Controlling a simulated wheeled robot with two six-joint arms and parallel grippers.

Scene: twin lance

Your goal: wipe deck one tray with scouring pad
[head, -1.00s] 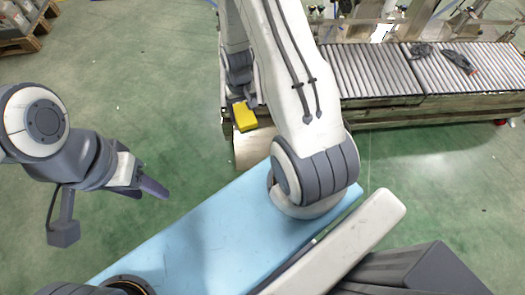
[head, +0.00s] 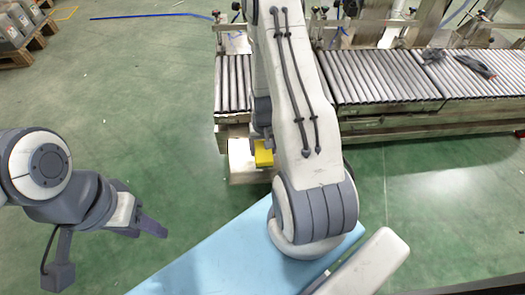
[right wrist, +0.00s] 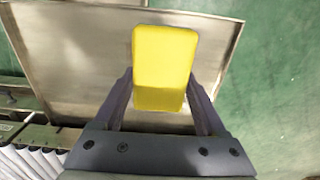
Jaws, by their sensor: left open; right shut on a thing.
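The yellow scouring pad (head: 264,153) is held in my right gripper (head: 263,141), partly hidden by my right arm in the head view. In the right wrist view the pad (right wrist: 165,58) sits between the two fingers of the right gripper (right wrist: 162,92). The bare metal tray (head: 240,164) lies beneath the pad. Its flat, raised-edged surface (right wrist: 75,60) fills much of the right wrist view. I cannot tell whether the pad touches it. My left gripper (head: 152,227) is open and empty over the floor, well left of the tray.
A roller conveyor (head: 385,76) runs behind the tray, with a dark tool (head: 470,63) on it. A pallet with grey boxes (head: 18,25) stands at the far left. The green floor on the left is open.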

